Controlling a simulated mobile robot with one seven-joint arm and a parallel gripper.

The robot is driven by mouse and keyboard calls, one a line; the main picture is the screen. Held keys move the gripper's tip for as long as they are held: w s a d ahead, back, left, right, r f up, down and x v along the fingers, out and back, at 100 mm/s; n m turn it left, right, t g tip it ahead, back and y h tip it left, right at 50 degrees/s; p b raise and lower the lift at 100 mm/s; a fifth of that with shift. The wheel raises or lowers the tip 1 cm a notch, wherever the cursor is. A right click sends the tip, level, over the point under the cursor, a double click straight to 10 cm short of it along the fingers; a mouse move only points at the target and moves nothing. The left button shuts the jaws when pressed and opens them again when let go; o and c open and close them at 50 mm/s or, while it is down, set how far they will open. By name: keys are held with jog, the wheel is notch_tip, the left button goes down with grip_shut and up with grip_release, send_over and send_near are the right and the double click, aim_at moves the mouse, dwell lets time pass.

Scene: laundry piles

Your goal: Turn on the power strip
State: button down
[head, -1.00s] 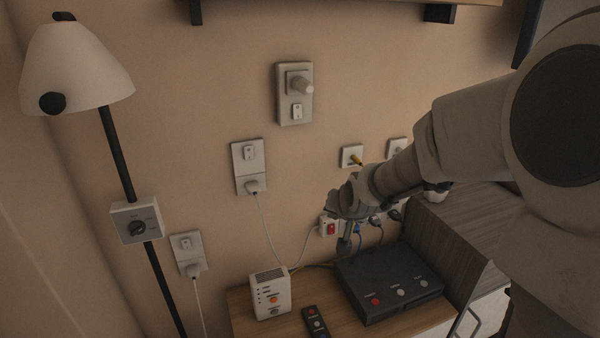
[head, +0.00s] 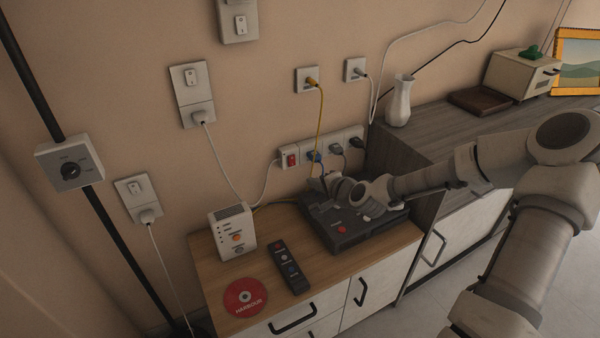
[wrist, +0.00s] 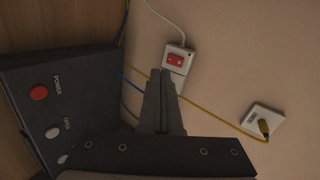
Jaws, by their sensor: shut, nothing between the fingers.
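The white power strip (head: 299,153) is on the wall behind the cabinet. Its red rocker switch (head: 291,160) is at the strip's left end, with several plugs to its right. In the wrist view the red switch (wrist: 175,60) is unobstructed; I cannot tell whether it is on or off. My gripper (head: 317,184) is shut and empty, above the back of the black box, lower and to the right of the switch. In the wrist view my gripper's fingertips (wrist: 161,72) appear just below the switch and hide part of the strip. I see no contact with it.
A black box (head: 345,236) with a red button sits under my gripper. A white router (head: 231,232), a remote (head: 288,267) and a red disc (head: 245,297) are on the wooden cabinet (head: 213,275). A yellow cable (head: 320,115) hangs beside my gripper.

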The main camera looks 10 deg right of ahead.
jog(key=shift+w+d+f+m+t, duration=0.1)
jog(key=shift+w+d+m+t, duration=0.1)
jog(key=shift+d+m, duration=0.3)
jog(key=shift+w+d+m+t, duration=0.2)
jog(key=shift+d+m, duration=0.2)
jog(key=shift+d, duration=0.05)
jog(key=b, duration=0.4)
send_near(293, 162)
jog(key=shift+s+f+x, duration=0.1)
jog(key=shift+f+x, duration=0.1)
jog(key=shift+x, duration=0.95)
jog(key=shift+s+f+x, duration=0.1)
jog(key=shift+f+x, duration=0.05)
jog(key=shift+x, duration=0.95)
jog(key=shift+s+f+x, duration=0.1)
jog(key=shift+f+x, duration=0.1)
jog(key=shift+x, duration=0.95)
jog(key=shift+w+f+b, duration=0.1)
jog(key=shift+w+b, duration=0.1)
jog(key=shift+b, duration=0.1)
jog(key=shift+a+r, duration=0.1)
jog(key=shift+r, duration=0.1)
jog(key=shift+r+p, duration=0.5)
jog(key=shift+r, duration=0.2)
jog(key=shift+s, duration=0.1)
